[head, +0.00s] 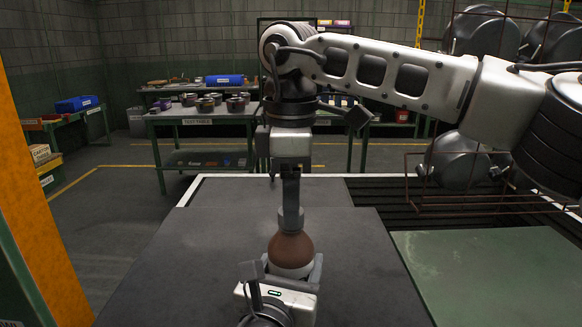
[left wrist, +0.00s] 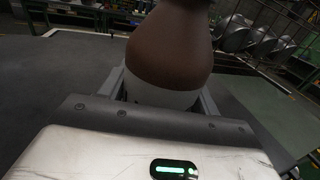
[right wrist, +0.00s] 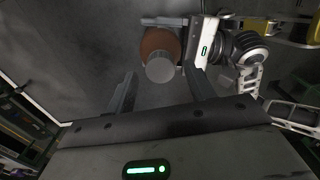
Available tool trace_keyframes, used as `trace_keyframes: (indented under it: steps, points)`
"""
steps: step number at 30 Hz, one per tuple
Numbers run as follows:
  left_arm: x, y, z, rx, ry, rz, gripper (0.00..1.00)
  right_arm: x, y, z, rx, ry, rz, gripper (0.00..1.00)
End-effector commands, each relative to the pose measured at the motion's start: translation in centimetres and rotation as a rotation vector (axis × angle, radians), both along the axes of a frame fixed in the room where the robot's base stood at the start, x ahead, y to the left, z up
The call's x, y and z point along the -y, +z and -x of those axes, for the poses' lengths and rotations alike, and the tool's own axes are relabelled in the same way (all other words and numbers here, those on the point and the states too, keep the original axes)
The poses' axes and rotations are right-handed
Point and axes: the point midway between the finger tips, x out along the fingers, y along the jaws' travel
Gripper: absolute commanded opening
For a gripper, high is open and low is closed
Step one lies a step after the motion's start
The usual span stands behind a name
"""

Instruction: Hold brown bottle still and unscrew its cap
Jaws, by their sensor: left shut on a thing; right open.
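The brown bottle (head: 290,247) stands upright on the dark table, with a pale lower band and a grey cap (head: 291,218) on top. My left gripper (head: 291,272) is shut around its lower part; the left wrist view shows the bottle (left wrist: 168,50) between the fingers (left wrist: 162,88). My right gripper (head: 291,185) points down from above, just over the cap. In the right wrist view its fingers (right wrist: 160,92) are open and apart, and the grey cap (right wrist: 160,68) shows beyond them. In the head view the finger hides part of the cap, so contact is unclear there.
The dark table top (head: 170,270) is clear around the bottle. A green mat (head: 480,265) lies at right, with a wire rack (head: 470,185) and metal pot lids behind it. A bench labelled as a test table (head: 205,117) stands behind at left.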

Motion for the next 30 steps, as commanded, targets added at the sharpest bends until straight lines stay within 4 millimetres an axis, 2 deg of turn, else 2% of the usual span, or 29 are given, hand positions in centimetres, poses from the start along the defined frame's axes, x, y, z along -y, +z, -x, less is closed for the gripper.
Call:
trace_keyframes:
  steps: [6,14,16,19,20,30]
  points:
    - [0.0,0.0,0.0,-0.001,0.000,-0.001,0.00,0.1,-1.7,0.0,0.000,0.001,0.000,0.54]
    - [0.0,0.0,0.0,-0.001,0.000,-0.001,0.00,0.0,-1.8,0.0,0.001,0.000,0.000,0.54]
    - [0.0,0.0,0.0,-0.001,0.000,-0.001,0.00,0.0,-1.8,0.0,0.001,0.001,0.000,0.40]
    - [0.0,0.0,0.0,-0.001,0.000,-0.001,0.00,0.0,-1.8,0.0,0.001,0.001,0.000,0.12]
    - [0.0,0.0,0.0,-0.001,0.000,-0.001,0.00,0.0,-1.8,0.0,0.001,0.001,0.000,0.07]
    - [0.0,-0.1,0.0,-0.001,0.000,-0.001,0.00,0.0,-1.8,0.0,0.001,0.027,-0.001,0.04]
